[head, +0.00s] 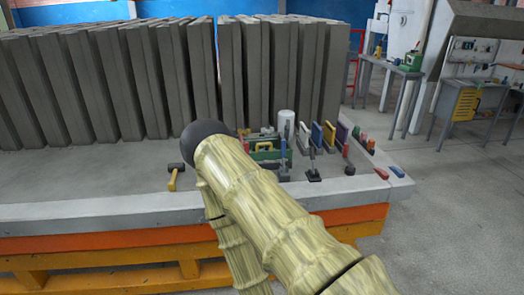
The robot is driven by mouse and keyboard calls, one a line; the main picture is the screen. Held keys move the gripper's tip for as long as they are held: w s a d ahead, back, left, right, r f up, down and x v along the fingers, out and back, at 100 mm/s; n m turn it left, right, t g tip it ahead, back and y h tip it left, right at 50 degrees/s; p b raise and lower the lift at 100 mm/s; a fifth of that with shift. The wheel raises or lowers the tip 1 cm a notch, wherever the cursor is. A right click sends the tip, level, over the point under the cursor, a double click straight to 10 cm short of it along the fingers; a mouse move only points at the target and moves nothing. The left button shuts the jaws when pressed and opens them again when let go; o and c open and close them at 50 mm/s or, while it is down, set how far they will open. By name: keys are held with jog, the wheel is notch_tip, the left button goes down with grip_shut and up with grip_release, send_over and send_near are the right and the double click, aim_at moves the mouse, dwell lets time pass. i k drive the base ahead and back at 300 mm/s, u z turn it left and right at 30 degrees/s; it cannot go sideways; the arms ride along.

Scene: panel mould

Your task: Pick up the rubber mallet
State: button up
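A mallet with a dark block head and a yellow handle (173,180) lies on the grey bench top (110,190) near its front edge, left of my arm. It looks like the rubber mallet and nothing is seen touching it. My arm, with a pale bamboo-like cover and a dark round joint, crosses the middle of the head view and hides part of the bench. My gripper is not visible, so its distance from the mallet cannot be told.
A row of tall grey panels (140,80) stands along the back. Right of my arm are a green toolbox (265,154), a white cylinder (286,122) and several upright tools. A red item (381,174) lies near the right edge. The bench left of the mallet is clear.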

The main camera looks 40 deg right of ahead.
aim_at(175, 168)
jog(key=u, duration=0.4)
jog(key=i, duration=0.95)
jog(key=z, duration=0.1)
